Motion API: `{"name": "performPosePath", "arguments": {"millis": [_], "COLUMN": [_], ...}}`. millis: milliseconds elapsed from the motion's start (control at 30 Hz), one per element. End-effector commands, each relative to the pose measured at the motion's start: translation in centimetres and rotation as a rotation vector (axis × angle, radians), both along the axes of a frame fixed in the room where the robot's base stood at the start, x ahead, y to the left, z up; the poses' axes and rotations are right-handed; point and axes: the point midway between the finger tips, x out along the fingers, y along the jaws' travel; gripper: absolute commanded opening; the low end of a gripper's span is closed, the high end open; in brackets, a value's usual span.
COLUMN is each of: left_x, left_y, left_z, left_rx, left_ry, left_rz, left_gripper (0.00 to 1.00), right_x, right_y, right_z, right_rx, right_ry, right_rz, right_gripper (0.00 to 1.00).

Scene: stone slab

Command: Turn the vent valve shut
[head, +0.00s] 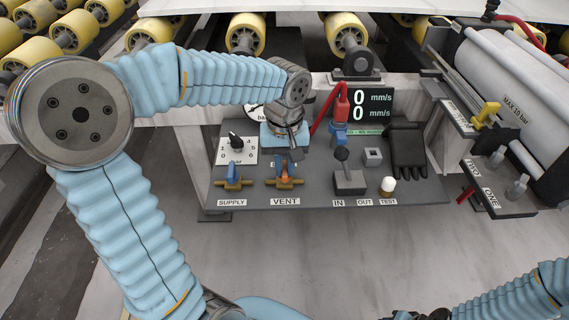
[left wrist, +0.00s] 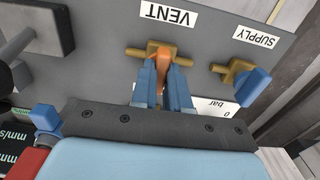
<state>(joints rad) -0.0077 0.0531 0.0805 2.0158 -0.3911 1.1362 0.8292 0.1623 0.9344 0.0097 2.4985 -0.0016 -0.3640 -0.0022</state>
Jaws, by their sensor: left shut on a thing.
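The vent valve (head: 285,183) has a brass body and an orange handle on the grey panel, above the VENT label (head: 285,202). In the left wrist view the orange handle (left wrist: 163,54) points across the brass body (left wrist: 136,52), toward my gripper. My left gripper (left wrist: 162,88) is shut on the orange handle, one blue finger on each side. In the head view my left gripper (head: 290,158) reaches down to the handle from behind and hides part of it. Of my right arm only links show at the lower right; its gripper is out of view.
The supply valve (head: 233,178), with a blue handle, sits just left of the vent valve. A pressure dial (head: 237,148), a black lever block (head: 347,178), a white-capped test button (head: 388,185) and a black glove (head: 407,147) are on the panel (head: 320,195). A cylinder (head: 515,85) stands right.

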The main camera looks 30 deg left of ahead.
Motion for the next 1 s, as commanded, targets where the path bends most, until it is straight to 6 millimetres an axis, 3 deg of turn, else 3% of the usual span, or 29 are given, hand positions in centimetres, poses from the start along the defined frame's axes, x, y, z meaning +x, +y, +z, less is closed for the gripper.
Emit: {"name": "performPosePath", "arguments": {"millis": [333,367,500,833,1000], "left_x": [0.0,0.0,0.0,0.0,0.1], "left_y": [0.0,0.0,0.0,0.0,0.0], "left_z": [0.1,0.1,0.0,0.4,3.0], "left_rx": [-0.001,-0.001,0.000,0.000,0.000], "left_ry": [-0.003,-0.003,-0.001,-0.001,-0.005], "left_rz": [0.005,0.005,0.004,0.002,0.002], "left_gripper": [0.00,0.19,0.40,0.40,0.40], "right_x": [0.0,0.0,0.0,0.0,-0.1], "right_y": [0.0,0.0,0.0,0.0,0.1], "right_z": [0.0,0.0,0.0,0.1,0.6], "right_rx": [0.000,0.000,0.000,0.000,0.002], "right_ry": [0.000,0.000,0.000,0.000,0.001], "right_rz": [0.000,0.000,0.000,0.000,0.003], "right_gripper": [0.43,0.43,0.43,0.43,0.43]}}
